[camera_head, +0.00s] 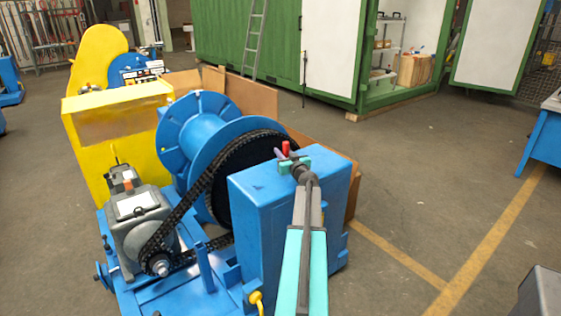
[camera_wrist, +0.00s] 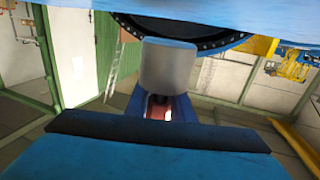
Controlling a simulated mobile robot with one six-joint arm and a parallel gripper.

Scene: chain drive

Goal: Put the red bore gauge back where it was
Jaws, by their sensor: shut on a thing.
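The red bore gauge (camera_head: 286,148) shows as a small upright red piece at the tip of my gripper (camera_head: 292,162), in the head view. My gripper is shut on it, above the top of the blue housing (camera_head: 262,205). I cannot tell whether the gauge touches the housing. In the wrist view, a dark red patch (camera_wrist: 158,107) shows below a plain grey cylinder (camera_wrist: 168,67); the rest of the gauge is hidden or too small to make out.
A black chain (camera_head: 205,180) runs from a grey gearmotor (camera_head: 140,217) to the large sprocket beside the blue drum (camera_head: 190,118). A yellow cabinet (camera_head: 118,140) stands at the left. A green container (camera_head: 290,40) stands behind.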

